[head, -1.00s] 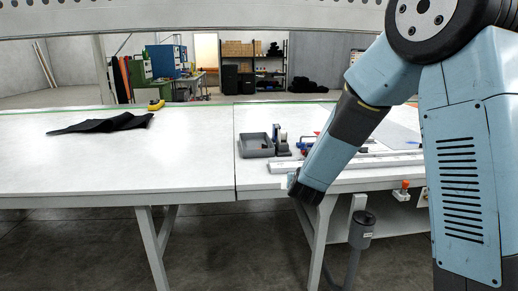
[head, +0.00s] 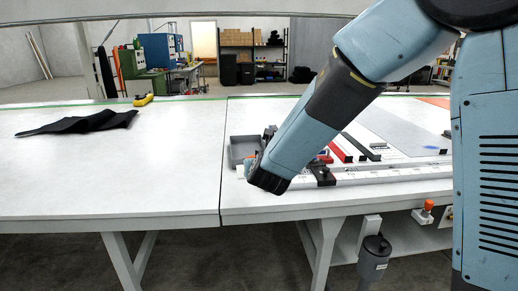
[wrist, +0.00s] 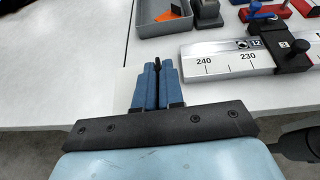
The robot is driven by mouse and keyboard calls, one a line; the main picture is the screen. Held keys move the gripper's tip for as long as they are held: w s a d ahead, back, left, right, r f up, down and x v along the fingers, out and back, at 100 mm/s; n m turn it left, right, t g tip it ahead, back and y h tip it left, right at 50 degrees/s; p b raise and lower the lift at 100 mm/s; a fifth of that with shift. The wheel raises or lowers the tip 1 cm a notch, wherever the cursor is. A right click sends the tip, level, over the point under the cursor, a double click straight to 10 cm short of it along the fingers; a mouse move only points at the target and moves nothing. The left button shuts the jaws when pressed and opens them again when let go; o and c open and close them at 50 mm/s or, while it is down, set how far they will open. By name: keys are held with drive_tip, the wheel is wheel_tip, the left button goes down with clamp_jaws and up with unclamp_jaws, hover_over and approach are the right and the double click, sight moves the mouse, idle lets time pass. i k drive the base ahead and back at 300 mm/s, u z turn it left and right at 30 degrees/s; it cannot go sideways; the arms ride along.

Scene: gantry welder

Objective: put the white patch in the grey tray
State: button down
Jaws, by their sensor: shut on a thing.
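The grey tray (head: 243,149) is a shallow open box on the right-hand table, just beyond my gripper. It also shows at the top of the wrist view (wrist: 148,27), with an orange piece (wrist: 168,15) in it. My gripper (wrist: 157,68) has its blue fingers close together with a narrow dark thing between their tips. It is over the white tabletop, on the near side of the tray and outside it. In the head view my wrist hides most of the fingers.
A metal ruler rail (wrist: 228,62) with black clamps lies right of my gripper. Red and blue tools (wrist: 262,14) lie beyond it. A black cloth (head: 80,122) and a yellow tool (head: 143,100) are on the left table. Much of that table is clear.

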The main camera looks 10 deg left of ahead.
sight(241, 149)
drive_tip(key=u, duration=0.05)
drive_tip(key=i, duration=1.2)
